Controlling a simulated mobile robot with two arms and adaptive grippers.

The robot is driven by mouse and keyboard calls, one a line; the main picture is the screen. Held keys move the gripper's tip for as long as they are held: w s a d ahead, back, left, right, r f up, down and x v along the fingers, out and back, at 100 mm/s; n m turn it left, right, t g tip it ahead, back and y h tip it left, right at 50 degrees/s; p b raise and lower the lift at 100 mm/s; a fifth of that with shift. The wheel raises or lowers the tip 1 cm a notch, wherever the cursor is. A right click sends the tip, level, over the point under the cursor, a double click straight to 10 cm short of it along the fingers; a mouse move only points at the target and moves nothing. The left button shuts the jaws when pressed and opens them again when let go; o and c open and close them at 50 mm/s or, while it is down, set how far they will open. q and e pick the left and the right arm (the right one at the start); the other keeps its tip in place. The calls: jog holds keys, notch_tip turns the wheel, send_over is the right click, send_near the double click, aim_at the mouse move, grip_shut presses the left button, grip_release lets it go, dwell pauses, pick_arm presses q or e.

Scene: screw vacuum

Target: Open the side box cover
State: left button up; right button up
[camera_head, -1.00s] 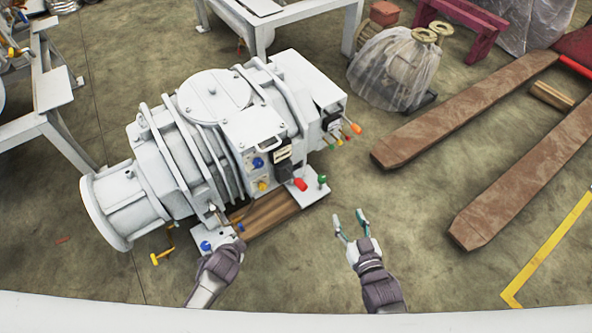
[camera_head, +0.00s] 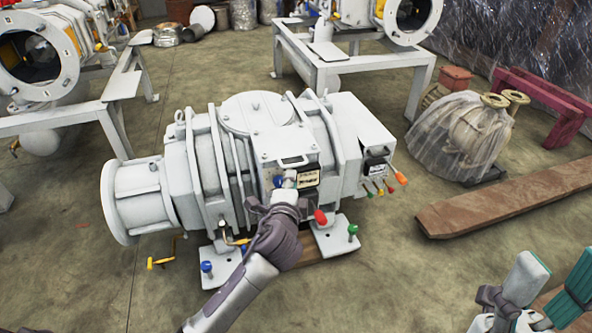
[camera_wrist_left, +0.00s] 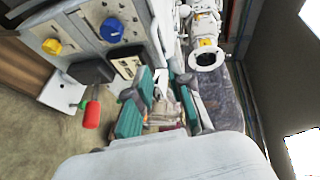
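The white vacuum pump (camera_head: 215,160) stands in the middle of the head view. A flat white cover with a small handle (camera_head: 294,161) lies on its near upper side, and it looks shut. A plain white box (camera_head: 360,122) sits on the pump's right end. My left gripper (camera_head: 287,190) is in front of the panel below the handle, its fingers mostly hidden by my wrist. In the left wrist view its green-padded fingers (camera_wrist_left: 160,105) are apart, with nothing seen between them. The panel there carries a blue knob (camera_wrist_left: 112,30) and a yellow knob (camera_wrist_left: 51,46). My right gripper (camera_head: 553,280) is open and empty at lower right.
A red knob (camera_head: 320,216) and coloured levers (camera_head: 380,186) stick out near the left gripper. A wrapped part (camera_head: 465,135) and a rusty beam (camera_head: 515,195) lie to the right. White stands (camera_head: 345,62) are behind.

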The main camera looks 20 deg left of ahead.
aim_at(295, 166)
pick_arm(q)
jog(key=shift+b+x, duration=1.5)
jog(key=shift+x, duration=3.05)
jog(key=shift+f, duration=0.15)
grip_shut()
